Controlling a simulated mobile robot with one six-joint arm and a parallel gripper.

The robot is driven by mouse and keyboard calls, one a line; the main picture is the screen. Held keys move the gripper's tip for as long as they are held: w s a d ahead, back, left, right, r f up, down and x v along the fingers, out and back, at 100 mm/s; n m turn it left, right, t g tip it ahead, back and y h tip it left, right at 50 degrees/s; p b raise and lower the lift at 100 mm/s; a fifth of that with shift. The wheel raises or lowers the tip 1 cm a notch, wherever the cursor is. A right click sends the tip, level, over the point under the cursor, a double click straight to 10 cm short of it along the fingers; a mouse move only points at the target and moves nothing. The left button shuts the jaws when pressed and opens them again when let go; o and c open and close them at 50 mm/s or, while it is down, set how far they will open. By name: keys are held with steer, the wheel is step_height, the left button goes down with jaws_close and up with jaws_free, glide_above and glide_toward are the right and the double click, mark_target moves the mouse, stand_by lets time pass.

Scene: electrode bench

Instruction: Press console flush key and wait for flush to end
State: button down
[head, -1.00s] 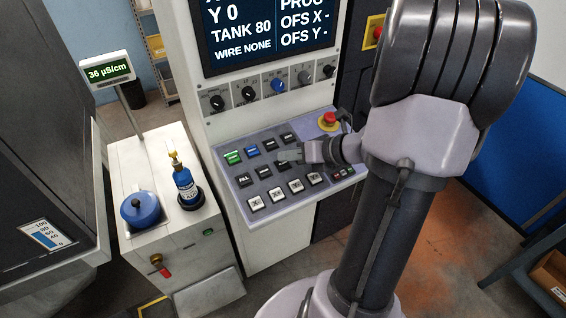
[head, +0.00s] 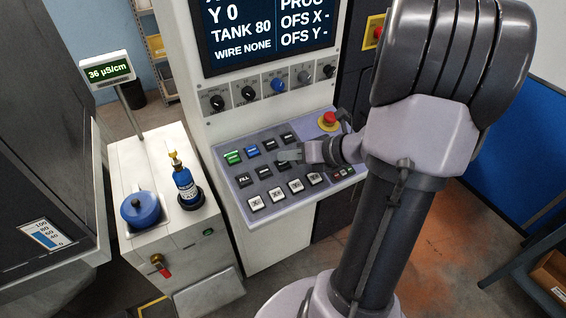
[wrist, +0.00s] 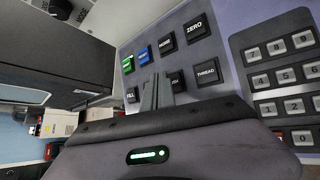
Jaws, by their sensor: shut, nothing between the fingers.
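The console key panel (head: 229,171) slopes below the screen, with a green key, a blue key and several dark and white keys. In the wrist view a dark key (wrist: 178,80) whose visible letters end in "SH", likely the flush key, is partly hidden behind my fingers. My gripper (head: 281,156) is over the upper middle of the panel, shut and empty. In the wrist view its fingertips (wrist: 157,80) are between the FILL key (wrist: 131,94) and the THREAD key (wrist: 207,73). I cannot tell whether they touch a key. The screen (head: 250,35) reads TANK 80 and WIRE NONE.
A red emergency knob (head: 328,121) stands at the panel's upper right, close to my gripper. A row of knobs (head: 277,84) lies above. On the left, a white cabinet (head: 150,230) carries a blue bottle (head: 185,185), a blue-lidded pot (head: 139,209) and a meter reading 36 µS/cm (head: 108,72).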

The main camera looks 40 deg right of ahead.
steer(key=shift+w+f, duration=0.1)
steer(key=shift+f, duration=0.3)
steer(key=shift+f+b, duration=0.35)
steer(key=shift+b, duration=0.15)
stand_by(0.3)
steer(key=shift+r+p, duration=0.75)
steer(key=shift+r, duration=0.1)
steer(key=r+p, duration=0.2)
steer(key=s+r+p, duration=0.1)
steer(key=r+p, duration=0.1)
steer(key=shift+s+a+r+p, duration=0.1)
steer(key=shift+a+r+p, duration=0.05)
steer(key=shift+r+p, duration=0.2)
stand_by(0.4)
